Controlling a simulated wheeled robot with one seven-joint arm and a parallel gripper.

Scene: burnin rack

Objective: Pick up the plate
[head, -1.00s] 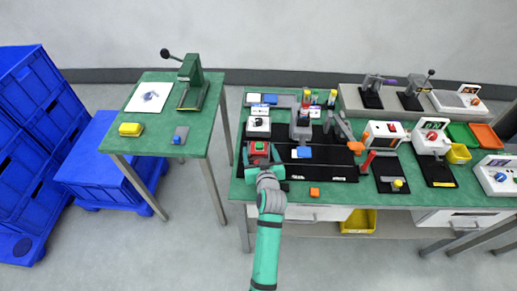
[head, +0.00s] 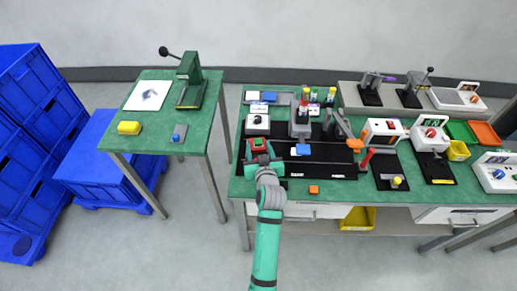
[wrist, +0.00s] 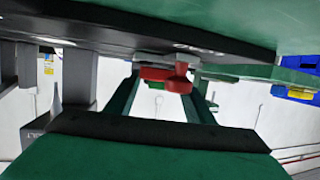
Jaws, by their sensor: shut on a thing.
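My gripper (head: 259,158) is at the front left of the right-hand green bench, over the left end of a black base. It is shut on a small red part (head: 258,146), which shows a green spot on top in the head view. In the wrist view the red part (wrist: 165,76) sits between the fingertips, against a grey piece. Whether this red part belongs to the plate I cannot tell, since the fingers hide much of it. A small grey plate (head: 181,130) with a blue knob lies on the left green table, away from my gripper.
An orange block (head: 314,189) lies near the bench's front edge.

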